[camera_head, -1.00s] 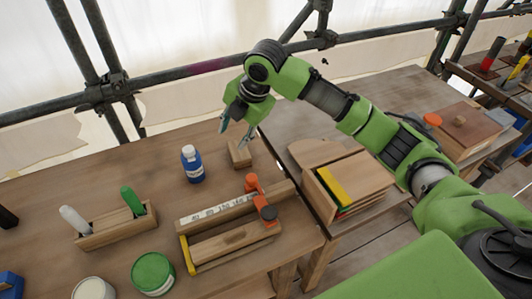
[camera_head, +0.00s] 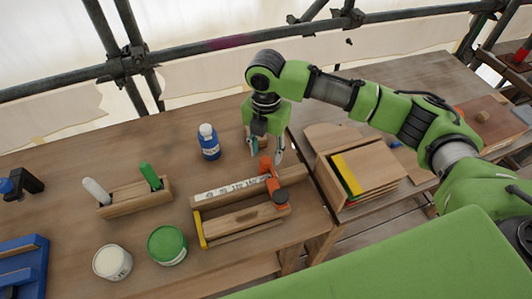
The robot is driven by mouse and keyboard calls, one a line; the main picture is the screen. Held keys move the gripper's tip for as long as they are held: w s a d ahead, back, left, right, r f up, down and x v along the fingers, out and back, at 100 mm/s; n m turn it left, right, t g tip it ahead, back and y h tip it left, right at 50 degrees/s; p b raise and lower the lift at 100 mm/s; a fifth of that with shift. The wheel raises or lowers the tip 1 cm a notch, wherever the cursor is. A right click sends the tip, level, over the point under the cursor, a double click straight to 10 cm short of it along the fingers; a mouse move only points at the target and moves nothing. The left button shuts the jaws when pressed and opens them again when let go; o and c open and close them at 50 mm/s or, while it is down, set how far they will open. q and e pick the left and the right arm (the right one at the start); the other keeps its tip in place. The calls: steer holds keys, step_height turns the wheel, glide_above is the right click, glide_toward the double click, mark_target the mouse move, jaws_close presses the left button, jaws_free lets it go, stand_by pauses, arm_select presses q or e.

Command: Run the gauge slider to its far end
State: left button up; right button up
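The gauge (camera_head: 210,213) is a wooden frame with a white numbered scale (camera_head: 232,187) along its back rail and a yellow stop at its left end. Its orange slider (camera_head: 273,187), with a dark knob, sits near the right end of the rail. My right gripper (camera_head: 267,156) is open and points down, its fingers at the orange upright of the slider. I cannot tell whether they touch it. My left gripper is not in view.
A blue bottle (camera_head: 208,142) stands behind the gauge. A wooden holder (camera_head: 136,198) with white and green handles, a green tin (camera_head: 167,245) and a white tin (camera_head: 112,262) are to the left. A wooden box with panels (camera_head: 370,172) stands at right.

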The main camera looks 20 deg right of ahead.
step_height(320, 180, down, 2)
steer(key=shift+f, duration=0.35)
jaws_close()
steer(key=shift+d+p, duration=0.25)
steer(key=shift+p, duration=0.05)
steer(key=d+p, duration=0.2)
steer(key=d, duration=0.5)
steer(key=shift+w+d+p, duration=0.2)
steer(key=shift+d+p, duration=0.05)
steer(key=shift+p, duration=0.05)
